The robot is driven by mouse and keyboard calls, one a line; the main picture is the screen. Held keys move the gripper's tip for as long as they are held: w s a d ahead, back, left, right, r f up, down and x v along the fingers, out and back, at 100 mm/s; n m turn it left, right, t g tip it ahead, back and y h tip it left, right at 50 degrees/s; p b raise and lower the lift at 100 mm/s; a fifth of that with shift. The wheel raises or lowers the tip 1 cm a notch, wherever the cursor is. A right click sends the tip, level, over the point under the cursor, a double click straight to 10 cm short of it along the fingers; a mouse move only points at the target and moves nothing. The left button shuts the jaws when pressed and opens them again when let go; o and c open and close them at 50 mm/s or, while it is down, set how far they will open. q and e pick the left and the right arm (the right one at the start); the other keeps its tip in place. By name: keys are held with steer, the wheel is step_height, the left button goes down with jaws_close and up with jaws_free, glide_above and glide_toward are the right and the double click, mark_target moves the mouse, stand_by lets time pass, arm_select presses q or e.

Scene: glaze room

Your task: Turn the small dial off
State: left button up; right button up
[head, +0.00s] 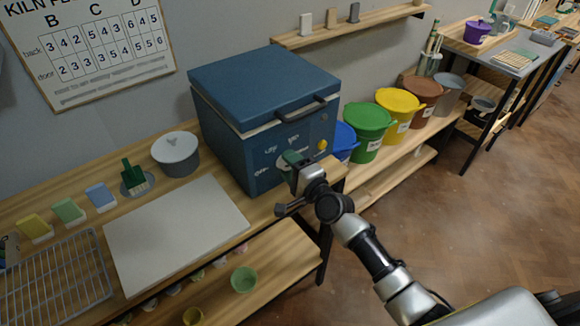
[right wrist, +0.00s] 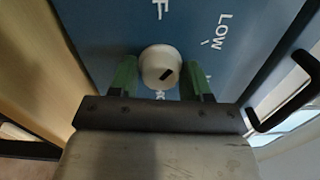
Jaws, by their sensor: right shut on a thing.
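The small dial (right wrist: 160,66) is a round off-white knob on the blue front of a kiln (head: 264,100). In the right wrist view it sits between the green fingers of my right gripper (right wrist: 160,78), which is shut on it. One letter F shows above the dial. In the head view my right gripper (head: 292,158) is at the kiln front by the OFF, LOW and HI lettering and hides the dial. My left gripper is not in view.
A yellow knob (head: 322,145) is right of the gripper on the kiln front. The lid handle (head: 303,110) juts out above. A pale board (head: 175,235) and a wire rack (head: 55,280) lie left on the bench. Lidded buckets (head: 368,132) stand to the right.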

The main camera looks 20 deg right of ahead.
steer(key=n, duration=0.3)
steer(key=shift+n, duration=2.1)
steer(key=o, duration=0.8)
steer(key=shift+c, duration=0.2)
steer(key=b+v, duration=0.1)
steer(key=v, duration=0.9)
steer(key=shift+s, duration=0.4)
steer(key=shift+d, duration=0.1)
